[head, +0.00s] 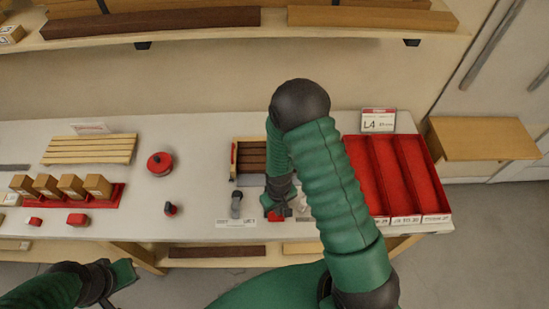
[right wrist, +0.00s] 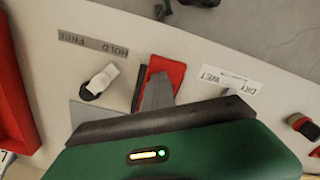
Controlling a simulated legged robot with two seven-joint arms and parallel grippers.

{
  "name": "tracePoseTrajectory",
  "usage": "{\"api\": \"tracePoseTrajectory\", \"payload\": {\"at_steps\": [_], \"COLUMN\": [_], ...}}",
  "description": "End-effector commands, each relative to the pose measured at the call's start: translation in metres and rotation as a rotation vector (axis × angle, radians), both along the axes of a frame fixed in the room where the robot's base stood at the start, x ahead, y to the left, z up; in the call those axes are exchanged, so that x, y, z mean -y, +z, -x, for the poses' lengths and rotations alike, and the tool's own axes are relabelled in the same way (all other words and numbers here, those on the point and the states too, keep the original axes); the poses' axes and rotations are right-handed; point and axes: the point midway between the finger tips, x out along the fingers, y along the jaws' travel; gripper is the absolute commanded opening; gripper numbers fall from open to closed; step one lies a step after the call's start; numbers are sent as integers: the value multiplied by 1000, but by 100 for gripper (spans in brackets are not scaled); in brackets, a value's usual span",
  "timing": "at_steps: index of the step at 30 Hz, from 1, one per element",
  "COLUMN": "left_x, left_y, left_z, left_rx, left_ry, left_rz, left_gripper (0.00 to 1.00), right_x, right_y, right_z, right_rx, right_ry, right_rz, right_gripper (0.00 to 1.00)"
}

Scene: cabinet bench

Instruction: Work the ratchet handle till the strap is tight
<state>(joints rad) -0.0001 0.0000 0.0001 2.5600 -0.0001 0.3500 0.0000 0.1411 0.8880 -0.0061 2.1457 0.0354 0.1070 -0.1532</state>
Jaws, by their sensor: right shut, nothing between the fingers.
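My right gripper (head: 278,208) is low over the bench front, pointing down. It is shut and empty, and in the right wrist view its grey fingers (right wrist: 158,92) lie over a red block-like part (right wrist: 165,72). That part also shows in the head view (head: 273,215), partly hidden by the gripper; whether they touch is unclear. I cannot tell whether it belongs to the ratchet, and I cannot make out a strap. A slatted brown crate (head: 250,157) stands behind, partly covered by my arm. My left gripper (head: 118,275) is at the lower left, away from the bench things; its jaws are unclear.
A HOLD/FREE strip (right wrist: 92,40) and a DRY/WET card (right wrist: 228,78) flank the red part. A white-and-black piece (right wrist: 100,80) is close by. Red trays (head: 408,165) stand right. A red round object (head: 160,164) and wooden blocks (head: 98,185) are left.

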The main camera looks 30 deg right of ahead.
Motion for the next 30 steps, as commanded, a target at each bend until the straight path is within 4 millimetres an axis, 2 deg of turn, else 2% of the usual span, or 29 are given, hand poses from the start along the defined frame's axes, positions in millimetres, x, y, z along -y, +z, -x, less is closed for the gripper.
{"api": "tracePoseTrajectory", "payload": {"at_steps": [6,11,23,30], "left_x": [0,0,0,0], "left_y": [-15,-3,44,43], "left_z": [0,0,0,0], "left_rx": [0,0,0,0], "left_ry": [0,0,0,0], "left_rz": [0,0,0,0], "left_gripper": [0,0,0,0], "right_x": [-1,0,5,6], "right_y": [-19,-5,52,52], "right_z": [2,1,-5,-6], "right_rx": [0,1,1,0], "right_ry": [1,0,-1,0], "right_rz": [-1,-1,-1,-1], "right_gripper": [0,0,0,0]}}
